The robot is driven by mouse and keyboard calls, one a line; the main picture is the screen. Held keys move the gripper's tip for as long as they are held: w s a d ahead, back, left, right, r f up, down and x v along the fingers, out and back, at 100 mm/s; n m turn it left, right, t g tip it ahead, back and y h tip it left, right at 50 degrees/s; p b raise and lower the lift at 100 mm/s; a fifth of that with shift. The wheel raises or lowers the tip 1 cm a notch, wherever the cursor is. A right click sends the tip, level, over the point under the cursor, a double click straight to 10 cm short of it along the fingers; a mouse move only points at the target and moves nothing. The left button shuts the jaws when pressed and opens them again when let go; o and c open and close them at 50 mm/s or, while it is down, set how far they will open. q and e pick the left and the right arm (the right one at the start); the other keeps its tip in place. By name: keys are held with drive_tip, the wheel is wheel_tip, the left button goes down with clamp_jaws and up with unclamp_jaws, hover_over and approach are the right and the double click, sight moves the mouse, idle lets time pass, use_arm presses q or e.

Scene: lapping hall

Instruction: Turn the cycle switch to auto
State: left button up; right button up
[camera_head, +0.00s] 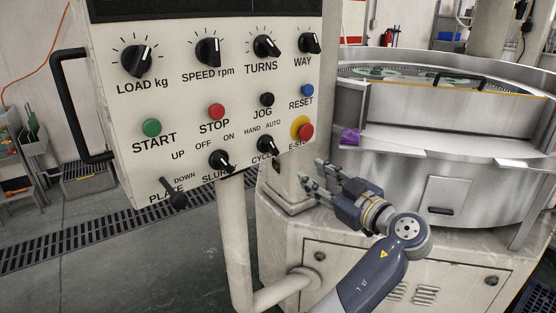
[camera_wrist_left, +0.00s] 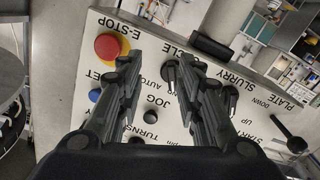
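The cycle switch (camera_head: 266,146) is a small black knob low on the light control panel, with HAND printed above left and AUTO above right. Its bar looks slanted, upper left to lower right; I cannot tell which label it points to. My left gripper (camera_head: 312,174) is open and empty, below and to the right of the switch, apart from the panel. In the left wrist view the open fingers of the gripper (camera_wrist_left: 160,64) face the panel. The switch (camera_wrist_left: 170,74) shows between them, closer to the right finger. My right gripper is not in view.
The red E-stop (camera_head: 305,132) on its yellow base sits close to the right of the switch. The slurry knob (camera_head: 220,160) is to its left, and the jog button (camera_head: 267,100) above. A big round lapping machine (camera_head: 440,180) stands behind the gripper.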

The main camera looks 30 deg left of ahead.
use_arm(q)
wheel_tip(320, 180, up, 3)
drive_tip(key=s+n+g, duration=0.1)
drive_tip(key=s+n, duration=0.1)
drive_tip(key=n+p, duration=0.2)
approach(274, 148)
drive_tip(key=x, duration=0.3)
drive_tip(key=shift+m+g+y, duration=0.3)
drive_tip(key=shift+g+y, duration=0.1)
drive_tip(key=p+x, duration=0.1)
drive_tip(key=x, duration=0.3)
drive_tip(key=shift+w+a, duration=0.1)
drive_tip(key=shift+w, duration=0.1)
drive_tip(key=shift+w+a+f, duration=0.15)
drive_tip(key=shift+w+a, duration=0.1)
drive_tip(key=shift+a, duration=0.35)
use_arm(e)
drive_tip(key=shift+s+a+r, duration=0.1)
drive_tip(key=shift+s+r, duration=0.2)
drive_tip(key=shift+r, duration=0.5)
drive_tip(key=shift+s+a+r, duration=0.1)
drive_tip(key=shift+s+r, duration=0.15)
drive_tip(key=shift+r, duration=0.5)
use_arm(q)
clamp_jaws()
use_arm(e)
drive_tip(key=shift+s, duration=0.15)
